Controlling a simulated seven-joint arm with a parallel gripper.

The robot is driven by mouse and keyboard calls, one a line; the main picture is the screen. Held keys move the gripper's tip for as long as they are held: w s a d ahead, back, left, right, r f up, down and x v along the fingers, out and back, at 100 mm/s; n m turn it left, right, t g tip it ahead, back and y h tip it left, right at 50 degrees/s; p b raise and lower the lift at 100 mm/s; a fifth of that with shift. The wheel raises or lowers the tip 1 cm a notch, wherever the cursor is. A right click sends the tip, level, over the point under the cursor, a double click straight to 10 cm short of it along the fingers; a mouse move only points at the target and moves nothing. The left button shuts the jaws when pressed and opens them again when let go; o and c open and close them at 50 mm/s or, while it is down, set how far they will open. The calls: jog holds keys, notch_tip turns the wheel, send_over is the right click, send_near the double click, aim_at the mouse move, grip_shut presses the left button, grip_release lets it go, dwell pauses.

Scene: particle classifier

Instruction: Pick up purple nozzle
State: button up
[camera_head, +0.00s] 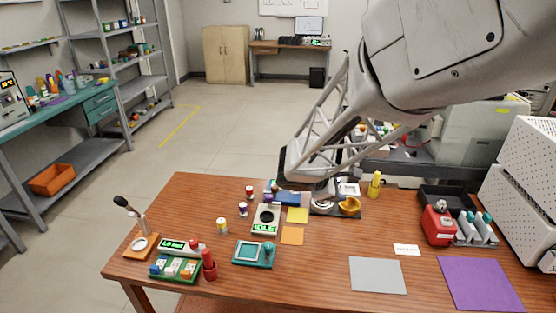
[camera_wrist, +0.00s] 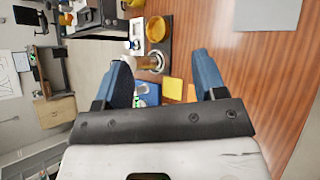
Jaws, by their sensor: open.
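I cannot make out a purple nozzle for certain in either view. A small bottle with a purple-looking cap (camera_head: 243,210) stands on the wooden table, left of centre in the head view. My gripper (camera_wrist: 161,60) is open, with its two blue fingers spread apart and nothing held between them. In the head view my gripper hangs over the back middle of the table, and its fingertips are hard to make out. A dark stand with a yellow round part (camera_head: 349,205) and a pale ring lies near my gripper; the yellow part also shows in the wrist view (camera_wrist: 156,28).
A blue item (camera_head: 287,199), a scale-like device (camera_head: 266,218) and yellow and orange squares lie near my gripper. A purple sheet (camera_head: 480,284) and grey sheet (camera_head: 378,276) lie at the front right. A red device (camera_head: 438,226) stands at right. The table's front middle is largely clear.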

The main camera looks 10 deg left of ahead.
jog(key=w+a+f+n+t+y, duration=0.1)
jog(key=w+a+f+n+t, duration=0.1)
jog(key=w+a+f+n, duration=0.45)
jog(key=w+a+f+n+t+y, duration=0.15)
jog(key=a+f, duration=0.25)
jog(key=a, duration=0.5)
jog(key=n+t+y, duration=0.3)
jog(key=n+y, duration=0.1)
jog(key=n, duration=0.6)
send_near(242, 206)
jog(key=x, duration=0.4)
jog(key=shift+w+f, duration=0.25)
jog(key=shift+w, duration=0.1)
jog(key=shift+w+d+m, duration=0.1)
jog(key=shift+m, duration=0.2)
jog(key=shift+x, duration=2.45)
jog(key=c, duration=1)
